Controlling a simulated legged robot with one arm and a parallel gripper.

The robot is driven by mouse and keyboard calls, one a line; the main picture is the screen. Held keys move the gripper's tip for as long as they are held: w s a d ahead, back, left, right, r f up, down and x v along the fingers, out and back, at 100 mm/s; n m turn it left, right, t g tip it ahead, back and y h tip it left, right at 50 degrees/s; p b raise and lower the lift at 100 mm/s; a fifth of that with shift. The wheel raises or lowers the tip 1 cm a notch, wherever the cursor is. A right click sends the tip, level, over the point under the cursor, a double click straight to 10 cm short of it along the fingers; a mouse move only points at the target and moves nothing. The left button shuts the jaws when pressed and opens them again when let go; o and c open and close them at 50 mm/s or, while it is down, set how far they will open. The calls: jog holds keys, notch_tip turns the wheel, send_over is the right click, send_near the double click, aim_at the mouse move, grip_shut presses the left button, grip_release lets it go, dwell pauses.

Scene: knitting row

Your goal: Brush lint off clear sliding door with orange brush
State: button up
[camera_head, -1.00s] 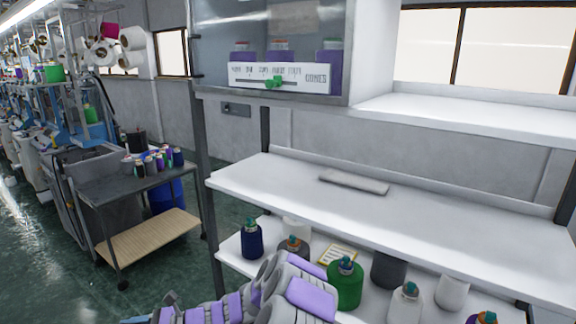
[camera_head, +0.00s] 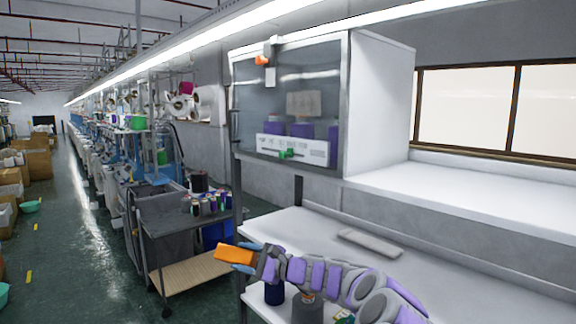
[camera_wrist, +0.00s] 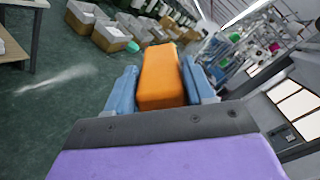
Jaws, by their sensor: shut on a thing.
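My gripper (camera_head: 239,261) is shut on the orange brush (camera_head: 232,254), left of the white shelf's front edge and well below the cabinet. In the wrist view the orange brush (camera_wrist: 160,76) sits between the blue fingers of my gripper (camera_wrist: 162,84); its bristles cannot be made out. The clear sliding door (camera_head: 262,108) closes the front of the wall cabinet. It looks greyish and hazy; lint on it is too small to tell. Purple cones and a labelled white strip (camera_head: 310,149) with a green piece show at it. My gripper is apart from the door.
A dark cart (camera_head: 168,222) with small cones stands at left. The white shelf (camera_head: 320,235) holds a grey flat bar (camera_head: 370,244). Cone bottles stand on the lower shelf. A small orange item (camera_head: 262,60) is at the cabinet top. The aisle floor (camera_head: 75,240) is largely clear.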

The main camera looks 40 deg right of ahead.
jog(key=s+d+r+n+t+h+p, duration=0.15)
jog(key=d+r, duration=0.35)
jog(key=r, duration=0.6)
jog(key=s+d+r+n+t+h+p, duration=0.1)
jog(key=s+d+r+h+p, duration=0.2)
jog(key=r, duration=0.8)
jog(key=s+r+h+p, duration=0.1)
jog(key=s+r+h, duration=0.3)
jog(key=r, duration=1.6)
jog(key=shift+d+p, duration=0.95)
jog(key=shift+d, duration=2.15)
jog(key=w+f+p, duration=0.1)
jog(key=w+p, duration=0.7)
jog(key=w, duration=0.5)
jog(key=shift+w+a+f+n+y, duration=0.15)
jog(key=shift+w+a+n+y, duration=0.2)
jog(key=shift+w+y, duration=0.1)
jog(key=shift+w+d+p, duration=0.1)
jog(key=shift+d+p, duration=0.6)
jog(key=shift+d, duration=0.1)
jog(key=shift+f, duration=0.1)
